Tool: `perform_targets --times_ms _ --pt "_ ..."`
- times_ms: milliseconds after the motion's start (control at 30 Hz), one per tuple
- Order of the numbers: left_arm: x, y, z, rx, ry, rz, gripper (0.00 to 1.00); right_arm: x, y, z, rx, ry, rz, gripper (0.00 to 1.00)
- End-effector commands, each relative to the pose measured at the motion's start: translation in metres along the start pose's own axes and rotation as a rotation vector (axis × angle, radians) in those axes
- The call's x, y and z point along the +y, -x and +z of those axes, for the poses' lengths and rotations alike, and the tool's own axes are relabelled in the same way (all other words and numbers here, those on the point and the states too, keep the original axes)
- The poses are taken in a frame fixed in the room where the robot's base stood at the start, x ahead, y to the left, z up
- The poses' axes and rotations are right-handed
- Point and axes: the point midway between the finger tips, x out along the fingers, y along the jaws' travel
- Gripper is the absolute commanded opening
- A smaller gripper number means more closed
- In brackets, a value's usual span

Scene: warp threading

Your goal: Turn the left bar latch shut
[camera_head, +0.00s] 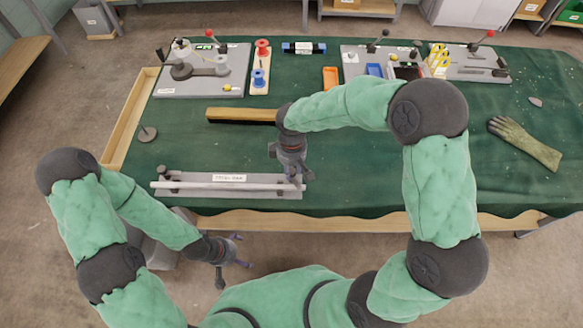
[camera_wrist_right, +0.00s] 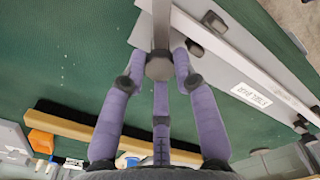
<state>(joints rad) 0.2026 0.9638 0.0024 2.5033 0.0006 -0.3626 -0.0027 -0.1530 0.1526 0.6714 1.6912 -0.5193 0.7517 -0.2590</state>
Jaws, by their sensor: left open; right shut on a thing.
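The grey bar plate (camera_head: 215,190) lies at the table's front edge, with a white bar (camera_head: 215,185) along it. The left bar latch (camera_head: 168,178) is a small dark part at the plate's left end; its turn is too small to tell. My right gripper (camera_head: 294,178) is at the plate's right end. In the right wrist view its purple fingers close around a grey knob with a flat arm (camera_wrist_right: 160,65), apparently the right bar latch. My left gripper (camera_head: 236,252) is open and empty, in front of the table and apart from the left latch.
A wooden brush (camera_head: 240,115) lies behind the plate. A dark round knob (camera_head: 147,134) is at the left, near a wooden tray (camera_head: 130,120). Fixtures, spools and small bins line the back. A glove (camera_head: 525,142) lies at the right. The middle right is clear cloth.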

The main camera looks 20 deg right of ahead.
Motion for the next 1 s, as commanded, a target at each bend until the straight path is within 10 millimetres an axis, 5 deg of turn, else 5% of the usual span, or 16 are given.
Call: perform_targets --times_ms 500,1000 --pt "-0.0025 -0.0070 -0.0003 0.000 0.000 0.000 1.00 -0.0010 -0.0017 0.0005 -0.003 -0.401 -0.001 0.00" --pt "-0.0031 -0.0087 -0.0004 0.000 0.000 0.000 1.00 -0.0010 -0.0012 0.0003 -0.002 -0.522 -0.001 0.00"
